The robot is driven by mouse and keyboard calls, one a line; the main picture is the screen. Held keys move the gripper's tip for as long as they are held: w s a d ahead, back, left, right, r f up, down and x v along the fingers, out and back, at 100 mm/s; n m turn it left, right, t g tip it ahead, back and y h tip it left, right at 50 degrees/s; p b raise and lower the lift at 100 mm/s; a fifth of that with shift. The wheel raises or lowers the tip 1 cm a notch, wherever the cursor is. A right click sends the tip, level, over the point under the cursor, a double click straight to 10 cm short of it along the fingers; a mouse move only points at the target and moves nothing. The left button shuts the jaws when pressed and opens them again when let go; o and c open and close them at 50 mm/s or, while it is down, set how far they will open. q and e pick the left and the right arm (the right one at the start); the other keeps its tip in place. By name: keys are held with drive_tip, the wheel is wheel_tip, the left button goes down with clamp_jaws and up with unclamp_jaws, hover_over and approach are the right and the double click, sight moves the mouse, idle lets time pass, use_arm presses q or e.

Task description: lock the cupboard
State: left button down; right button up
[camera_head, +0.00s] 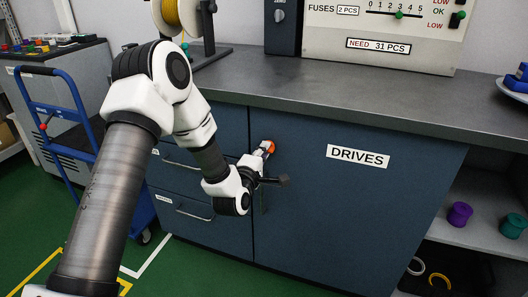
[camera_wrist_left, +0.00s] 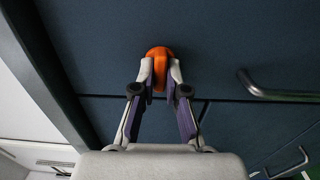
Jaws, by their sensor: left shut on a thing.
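The cupboard door (camera_head: 340,215) is dark blue, carries a DRIVES label (camera_head: 358,156) and stands closed under the grey worktop. An orange knob (camera_head: 268,146) sits near the door's upper left edge. The knob (camera_wrist_left: 158,54) also shows in the left wrist view, between the fingertips. My left gripper (camera_head: 261,153) is shut on the orange knob, with one finger on each side (camera_wrist_left: 160,72). The fingers partly cover the knob. My right gripper is in neither view.
Drawers with bar handles (camera_head: 195,211) are left of the door. A blue trolley (camera_head: 75,125) stands further left. A panel with a FUSES gauge (camera_head: 385,30) stands on the worktop (camera_head: 290,85). Open shelves (camera_head: 480,232) with spools are at the right.

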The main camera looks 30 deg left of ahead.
use_arm(q)
drive_tip(key=c, duration=1.2)
unclamp_jaws()
drive_tip(key=v, duration=1.2)
drive_tip(key=shift+f, duration=0.15)
